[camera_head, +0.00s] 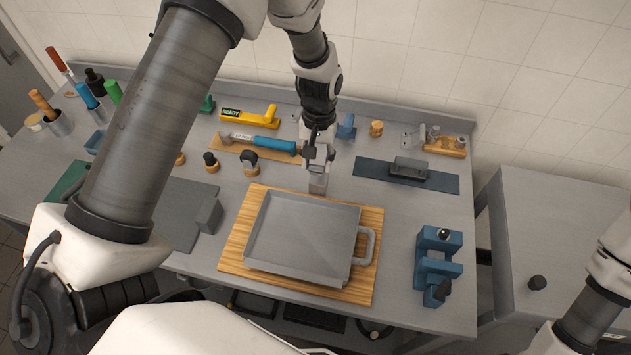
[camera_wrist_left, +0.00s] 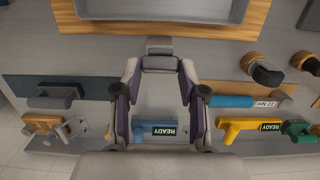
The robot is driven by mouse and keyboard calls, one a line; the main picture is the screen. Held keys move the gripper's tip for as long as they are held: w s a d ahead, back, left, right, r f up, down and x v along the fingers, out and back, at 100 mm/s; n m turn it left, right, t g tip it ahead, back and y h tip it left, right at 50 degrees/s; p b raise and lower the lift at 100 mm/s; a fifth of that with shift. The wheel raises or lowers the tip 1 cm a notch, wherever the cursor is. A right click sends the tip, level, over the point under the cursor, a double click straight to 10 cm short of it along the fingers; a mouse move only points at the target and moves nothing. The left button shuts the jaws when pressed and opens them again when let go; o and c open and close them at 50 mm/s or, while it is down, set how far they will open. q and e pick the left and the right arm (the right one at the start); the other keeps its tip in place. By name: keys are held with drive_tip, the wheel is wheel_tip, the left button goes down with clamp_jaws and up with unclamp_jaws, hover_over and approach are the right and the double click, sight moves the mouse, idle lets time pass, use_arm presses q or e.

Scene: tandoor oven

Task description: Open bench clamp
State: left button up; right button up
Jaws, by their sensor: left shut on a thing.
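A blue clamp-like fixture (camera_head: 438,265) with dark knobs stands on the right part of the bench; it looks like the bench clamp. I cannot tell how its jaws stand. My left gripper (camera_head: 318,172) is behind the grey pan, well to the left of the blue fixture. It is shut on a small grey block (camera_head: 318,184). In the left wrist view, the gripper's fingertips (camera_wrist_left: 160,60) close on the grey block (camera_wrist_left: 159,44). My right gripper is out of view.
A grey pan (camera_head: 300,235) sits on a wooden board (camera_head: 232,245). A dark blue mat (camera_head: 442,182) holds a grey piece. Bare bench (camera_head: 400,225) separates pan and blue fixture.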

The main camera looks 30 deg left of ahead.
use_arm(q)
drive_tip(key=shift+w+r, duration=0.1)
drive_tip(key=shift+w, duration=0.05)
drive_tip(key=shift+w+a+r+p, duration=0.2)
drive_tip(key=shift+w+r+p, duration=0.15)
drive_tip(key=shift+w, duration=0.4)
drive_tip(key=shift+w+a+r, duration=0.2)
drive_tip(key=shift+w+r, duration=0.05)
drive_tip(key=shift+w, duration=0.35)
drive_tip(key=o, duration=0.6)
drive_tip(key=shift+w, duration=0.15)
drive_tip(key=o, duration=0.4)
